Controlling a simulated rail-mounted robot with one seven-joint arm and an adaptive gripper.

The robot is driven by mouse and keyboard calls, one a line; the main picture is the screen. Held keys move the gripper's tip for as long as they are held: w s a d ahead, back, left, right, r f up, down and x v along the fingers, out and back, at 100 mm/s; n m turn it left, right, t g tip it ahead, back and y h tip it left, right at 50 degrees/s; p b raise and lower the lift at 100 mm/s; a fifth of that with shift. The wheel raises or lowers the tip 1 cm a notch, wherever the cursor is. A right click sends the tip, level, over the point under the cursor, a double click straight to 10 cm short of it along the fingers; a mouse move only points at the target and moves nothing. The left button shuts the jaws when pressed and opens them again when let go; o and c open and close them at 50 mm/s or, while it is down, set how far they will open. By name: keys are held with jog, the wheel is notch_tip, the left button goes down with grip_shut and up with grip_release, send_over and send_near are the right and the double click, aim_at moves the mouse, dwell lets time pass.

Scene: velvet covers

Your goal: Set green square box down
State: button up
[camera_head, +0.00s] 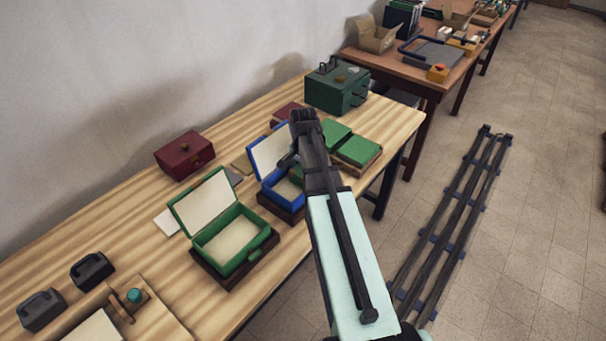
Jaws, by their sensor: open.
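Several green boxes are on the wooden table. An open green box (228,238), lined in cream with its lid raised, sits on a dark base at the near middle. Two green-topped square boxes (358,150) (335,133) sit right of my arm, and more green shows just left of it, partly hidden. A large dark green case (337,88) with a handle stands behind them. I cannot tell which one is the green square box. My gripper (288,160) is open over the blue open box (268,180); its fingers are small and partly hidden by my arm. I see nothing held.
A dark red box (184,154) stands by the wall, and another reddish box (287,114) is behind my arm. Two dark handled blocks (92,270) (41,310) and a wooden tray (150,315) are at the near left. A second cluttered table (420,85) stands beyond. Bare wood shows along the wall.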

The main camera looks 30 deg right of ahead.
notch_tip(320, 180, up, 12)
jog(key=b, duration=0.2)
dwell(0.4)
jog(key=shift+r, duration=0.1)
